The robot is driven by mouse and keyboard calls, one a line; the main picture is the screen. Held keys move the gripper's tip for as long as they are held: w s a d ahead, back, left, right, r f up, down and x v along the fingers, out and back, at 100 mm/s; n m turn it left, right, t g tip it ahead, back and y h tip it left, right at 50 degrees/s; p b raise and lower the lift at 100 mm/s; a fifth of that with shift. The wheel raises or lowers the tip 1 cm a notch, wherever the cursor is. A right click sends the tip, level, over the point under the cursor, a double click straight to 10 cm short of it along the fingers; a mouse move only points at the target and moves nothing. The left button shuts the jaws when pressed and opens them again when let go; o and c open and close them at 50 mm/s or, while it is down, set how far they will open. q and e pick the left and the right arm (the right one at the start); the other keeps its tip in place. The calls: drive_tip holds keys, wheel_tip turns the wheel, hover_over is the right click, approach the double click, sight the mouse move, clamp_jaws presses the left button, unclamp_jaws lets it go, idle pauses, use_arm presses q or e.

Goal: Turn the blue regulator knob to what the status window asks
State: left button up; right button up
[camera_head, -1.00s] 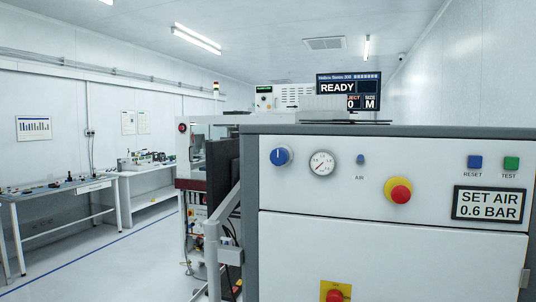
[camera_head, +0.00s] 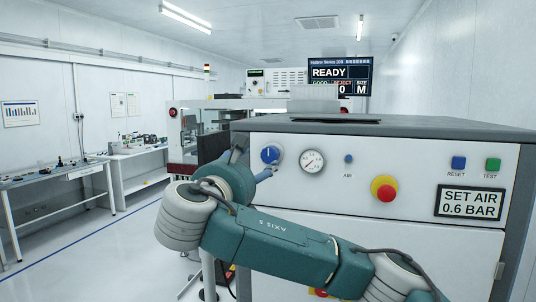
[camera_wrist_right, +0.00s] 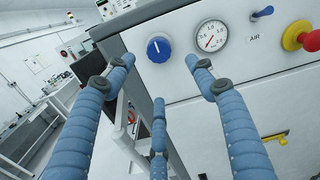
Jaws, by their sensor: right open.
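The blue regulator knob (camera_head: 270,155) sits at the left of the white front panel. Its white mark points about straight up. It also shows in the right wrist view (camera_wrist_right: 159,48), beyond the fingertips. My right gripper (camera_head: 254,162) is open, with its blue fingers in front of and around the knob in the head view; contact cannot be told. In the right wrist view its three fingers (camera_wrist_right: 158,75) are spread and empty. The status window (camera_head: 469,203) reads SET AIR 0.6 BAR.
A small blue AIR switch (camera_head: 348,159) and a red emergency button on yellow (camera_head: 384,189) sit right of the gauge. RESET (camera_head: 458,163) and TEST (camera_head: 492,165) buttons are at the right. A READY screen (camera_head: 338,74) stands behind. My right arm covers the lower panel.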

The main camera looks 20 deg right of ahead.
sight(268, 158)
drive_tip(key=p+x, duration=0.5)
drive_tip(key=x, duration=0.4)
drive_tip(key=shift+w+d+r, duration=0.15)
drive_tip(key=shift+w+d, duration=0.1)
drive_tip(key=shift+d, duration=0.05)
drive_tip(key=shift+w+d, duration=0.2)
drive_tip(key=shift+w, duration=0.3)
drive_tip(key=shift+f, duration=0.25)
drive_tip(key=c, duration=1.1)
